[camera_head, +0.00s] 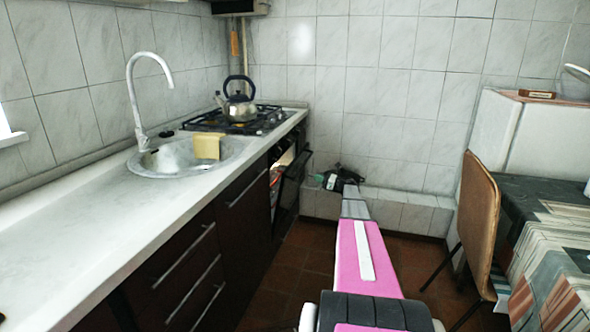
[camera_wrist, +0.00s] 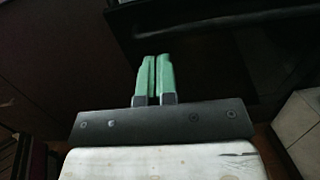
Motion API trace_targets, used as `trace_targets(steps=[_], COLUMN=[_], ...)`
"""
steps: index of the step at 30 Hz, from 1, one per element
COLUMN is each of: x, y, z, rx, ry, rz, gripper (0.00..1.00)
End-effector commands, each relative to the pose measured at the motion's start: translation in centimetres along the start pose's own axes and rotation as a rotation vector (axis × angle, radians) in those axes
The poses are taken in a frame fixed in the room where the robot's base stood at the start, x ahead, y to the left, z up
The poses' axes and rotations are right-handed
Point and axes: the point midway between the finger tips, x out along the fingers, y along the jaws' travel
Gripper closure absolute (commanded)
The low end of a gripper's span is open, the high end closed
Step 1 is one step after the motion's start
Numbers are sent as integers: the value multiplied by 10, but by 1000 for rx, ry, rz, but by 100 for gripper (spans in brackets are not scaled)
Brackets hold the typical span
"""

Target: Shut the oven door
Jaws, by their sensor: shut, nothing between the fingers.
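The oven door (camera_head: 291,185) is a dark panel in the front of the counter, below the gas hob. It stands partly open, tilted out from the top, and a lit gap shows behind it. My gripper (camera_head: 318,177) is at the end of my outstretched arm, just right of the door. In the wrist view the green fingers (camera_wrist: 153,75) are pressed together, with nothing between them. A dark surface with a long handle-like bar (camera_wrist: 215,21) lies ahead of them. I cannot tell if the fingertips touch the door.
A kettle (camera_head: 238,104) stands on the gas hob (camera_head: 235,121). A brown chair (camera_head: 479,215) and a covered table (camera_head: 550,240) stand at the right. Tiled floor is free between.

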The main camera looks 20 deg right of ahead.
Motion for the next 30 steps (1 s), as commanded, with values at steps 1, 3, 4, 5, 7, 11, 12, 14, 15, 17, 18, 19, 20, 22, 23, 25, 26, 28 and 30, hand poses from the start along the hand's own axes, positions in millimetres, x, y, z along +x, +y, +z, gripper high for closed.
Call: trace_targets(steps=[1, 3, 4, 5, 7, 11, 12, 14, 15, 17, 18, 19, 20, 22, 23, 25, 26, 28, 30], x=[-3, -4, -3, -1, 6, 26, 34, 45, 53, 64, 71, 77, 82, 95, 100, 110, 114, 122, 128], y=[2, 4, 5, 5, 5, 6, 6, 6, 6, 7, 7, 7, 7, 8, 8, 8, 8, 8, 9], z=[4, 6, 7, 7, 7, 8, 8, 8, 8, 9, 9, 9, 9, 9, 9, 9, 9, 9, 10], rx=[-9, -16, -18, -19, -19, -18, -18, -18, -17, -17, -17, -17, -17, -17, -16, -17, -17, -17, -17], ry=[-14, -25, -27, -29, -29, -28, -28, -28, -27, -27, -27, -27, -27, -26, -26, -26, -26, -26, -26], rz=[16, 31, 33, 35, 35, 35, 35, 35, 34, 34, 34, 34, 34, 34, 34, 34, 34, 34, 33], gripper=[100, 100, 100, 100, 100, 100, 100, 100, 100, 100, 100, 100, 100, 100, 100, 100, 100, 100, 100])
